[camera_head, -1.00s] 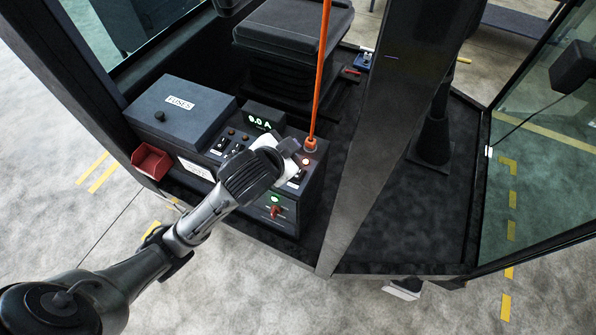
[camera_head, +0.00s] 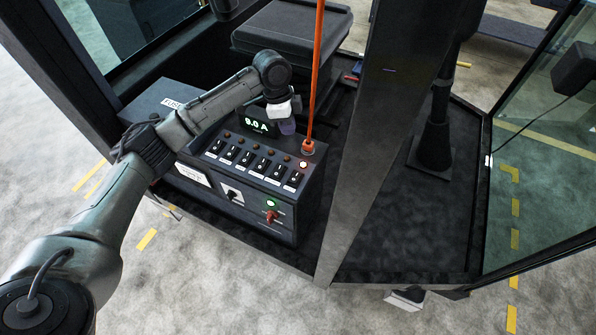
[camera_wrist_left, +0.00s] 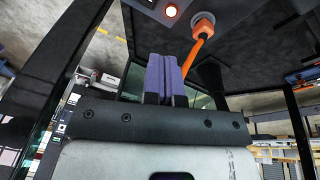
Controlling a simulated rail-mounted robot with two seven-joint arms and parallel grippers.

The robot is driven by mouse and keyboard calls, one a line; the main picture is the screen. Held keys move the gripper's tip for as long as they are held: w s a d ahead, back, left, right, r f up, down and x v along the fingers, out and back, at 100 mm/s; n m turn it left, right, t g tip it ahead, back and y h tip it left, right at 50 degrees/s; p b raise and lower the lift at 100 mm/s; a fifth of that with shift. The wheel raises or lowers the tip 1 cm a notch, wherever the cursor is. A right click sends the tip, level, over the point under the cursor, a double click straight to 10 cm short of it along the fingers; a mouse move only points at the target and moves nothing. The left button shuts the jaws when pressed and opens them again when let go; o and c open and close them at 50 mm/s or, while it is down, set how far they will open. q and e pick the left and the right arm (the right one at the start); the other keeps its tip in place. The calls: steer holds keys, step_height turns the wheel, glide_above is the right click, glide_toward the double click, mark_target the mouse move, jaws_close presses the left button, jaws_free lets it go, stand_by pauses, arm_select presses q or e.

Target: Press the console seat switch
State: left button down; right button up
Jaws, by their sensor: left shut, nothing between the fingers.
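The console (camera_head: 238,205) is a dark box with a row of several black rocker switches (camera_head: 250,160) on its sloped top. A white label sits below each switch and a small round lamp above it. The labels are too small to read, so I cannot tell which is the seat switch. My left gripper (camera_head: 287,127) is behind the switch row, beside the display, apart from the switches. Its purple fingers (camera_wrist_left: 163,78) are shut and empty. My right gripper is not in view.
The lit display (camera_head: 262,125) stands behind the switches. The black seat (camera_head: 292,28) is behind. A dark pillar (camera_head: 385,130) stands to the right. A green lamp and red knob (camera_head: 271,216) are on the console front.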

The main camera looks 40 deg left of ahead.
arm_select(q)
steer(key=shift+s+d+r+m+g+h, duration=0.1)
steer(key=shift+s+d+m+g+h, duration=0.2)
steer(key=shift+m, duration=0.7)
steer(key=shift+s+d+r+m+g+h, duration=0.1)
steer(key=shift+s+d+m+g+h, duration=0.2)
steer(key=shift+m, duration=0.7)
steer(key=shift+s, duration=0.1)
steer(key=shift+f, duration=0.1)
steer(key=p, duration=0.3)
glide_toward(296, 180)
steer(key=x, duration=0.5)
steer(key=shift+d+f, duration=0.1)
steer(key=shift+d, duration=0.15)
steer(key=shift+s+f+p, duration=0.15)
steer(key=shift+f+p, duration=0.15)
steer(key=shift+f, duration=0.2)
